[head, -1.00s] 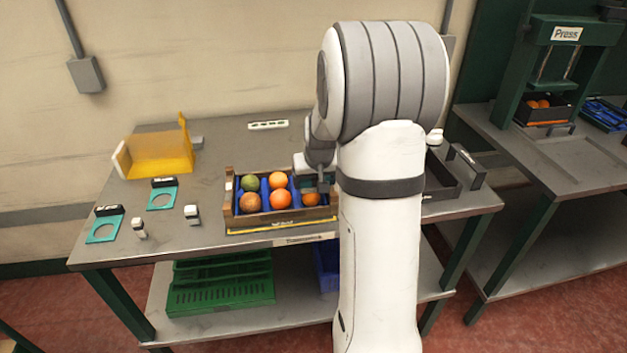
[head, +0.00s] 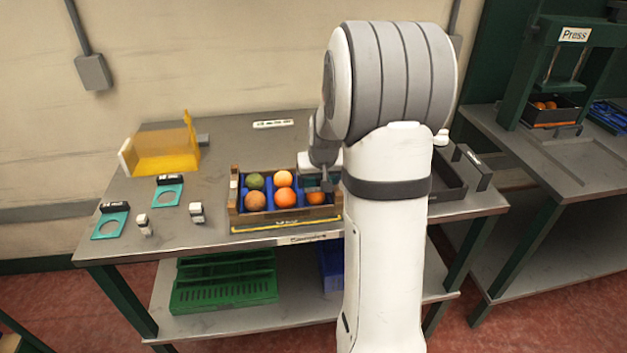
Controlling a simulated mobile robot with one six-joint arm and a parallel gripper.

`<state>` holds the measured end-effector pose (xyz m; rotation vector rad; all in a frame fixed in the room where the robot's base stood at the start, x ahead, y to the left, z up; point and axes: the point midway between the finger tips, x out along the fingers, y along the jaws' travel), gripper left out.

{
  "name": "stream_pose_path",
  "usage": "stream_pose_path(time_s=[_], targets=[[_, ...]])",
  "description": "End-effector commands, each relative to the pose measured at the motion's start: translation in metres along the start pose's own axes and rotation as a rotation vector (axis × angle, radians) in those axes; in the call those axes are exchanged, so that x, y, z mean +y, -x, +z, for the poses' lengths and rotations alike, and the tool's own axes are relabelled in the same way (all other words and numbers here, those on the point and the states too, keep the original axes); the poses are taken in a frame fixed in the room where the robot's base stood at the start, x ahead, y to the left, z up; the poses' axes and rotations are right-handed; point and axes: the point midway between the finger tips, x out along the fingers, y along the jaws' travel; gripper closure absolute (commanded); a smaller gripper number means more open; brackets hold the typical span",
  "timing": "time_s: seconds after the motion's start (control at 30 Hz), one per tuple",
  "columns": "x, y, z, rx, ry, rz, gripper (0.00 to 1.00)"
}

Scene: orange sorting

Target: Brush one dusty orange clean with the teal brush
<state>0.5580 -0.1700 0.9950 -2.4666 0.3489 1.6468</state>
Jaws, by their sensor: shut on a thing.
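A wooden crate (head: 234,212) with blue dividers stands at the front of the table. It holds a greenish fruit (head: 255,181), a dull brownish orange (head: 255,201), two brighter oranges (head: 283,179) (head: 286,197), and another orange (head: 316,198) at its right end. My gripper (head: 326,186) points down over the right end, just above that last orange. It is shut on a small teal thing (head: 312,184), apparently the teal brush, mostly hidden by my gripper and arm. I cannot tell whether the brush touches the orange, or how dusty the orange is.
A yellow angled guard (head: 168,150) stands at the back left. A dark tray (head: 447,182) lies right of my arm. The table's back middle is mostly clear.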

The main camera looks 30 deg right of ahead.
Motion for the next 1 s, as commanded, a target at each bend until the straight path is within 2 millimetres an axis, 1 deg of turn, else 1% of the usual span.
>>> stream_pose_path(time_s=[0.1,0.23,0.6,0.73,0.87,1.0], targets=[[0.005,-0.001,0.001,-0.001,0.000,0.001,0.43],[0.004,0.000,0.001,-0.001,0.001,0.000,0.43],[-0.018,0.000,0.000,-0.002,0.003,-0.001,0.43],[-0.022,0.000,0.000,-0.001,0.002,0.000,0.43],[-0.023,0.000,0.000,-0.001,0.001,0.001,0.43],[-0.018,0.000,0.000,-0.001,-0.001,0.001,0.43]])
